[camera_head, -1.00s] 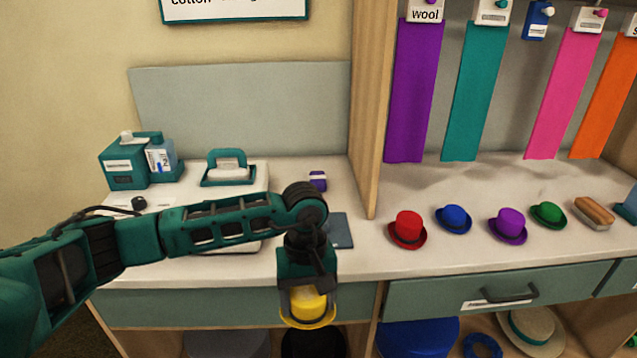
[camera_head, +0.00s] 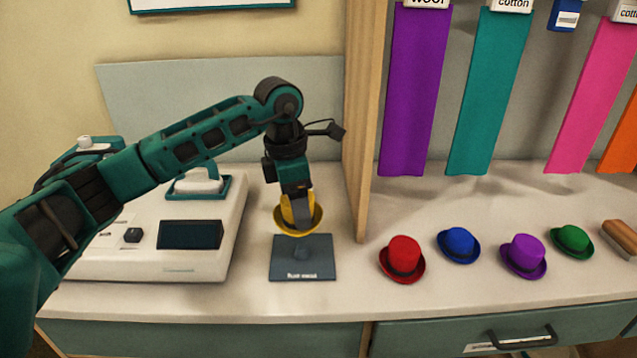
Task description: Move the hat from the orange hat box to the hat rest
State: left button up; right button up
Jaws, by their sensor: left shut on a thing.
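A yellow hat (camera_head: 312,222) is held in my left gripper (camera_head: 300,208), which is shut on it. The gripper points down and hides part of the hat. The hat hangs just above a dark square pad with a small raised middle, the hat rest (camera_head: 303,268); the lettering on its front edge is too small to read surely. The hat looks apart from the rest, towards its back edge. The orange hat box is not in view. My right gripper is not in view.
A white machine (camera_head: 160,245) with a dark display stands left of the rest. A wooden upright (camera_head: 361,130) rises close on the right. Beyond it stand a red hat (camera_head: 402,259), a blue hat (camera_head: 458,245), a purple hat (camera_head: 523,256) and a green hat (camera_head: 572,242).

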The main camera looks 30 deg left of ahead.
pick_arm(q)
jog(key=shift+w, duration=0.4)
jog(key=shift+w+f, duration=0.1)
jog(key=shift+w, duration=0.05)
jog(key=shift+s+f+b, duration=0.25)
jog(key=shift+f+b, duration=0.65)
jog(key=shift+f, duration=0.1)
notch_tip(320, 180, down, 3)
jog(key=shift+f+b, duration=0.15)
jog(key=shift+b, duration=1.1)
jog(key=shift+f+b, duration=0.3)
jog(key=shift+f, duration=0.25)
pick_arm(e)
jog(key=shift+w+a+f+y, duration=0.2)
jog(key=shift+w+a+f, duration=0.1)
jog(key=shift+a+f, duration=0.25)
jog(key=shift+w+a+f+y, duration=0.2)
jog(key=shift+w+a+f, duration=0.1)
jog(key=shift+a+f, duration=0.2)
pick_arm(q)
jog(key=shift+w, duration=0.1)
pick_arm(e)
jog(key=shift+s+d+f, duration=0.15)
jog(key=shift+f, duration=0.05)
pick_arm(q)
jog(key=shift+f, duration=0.1)
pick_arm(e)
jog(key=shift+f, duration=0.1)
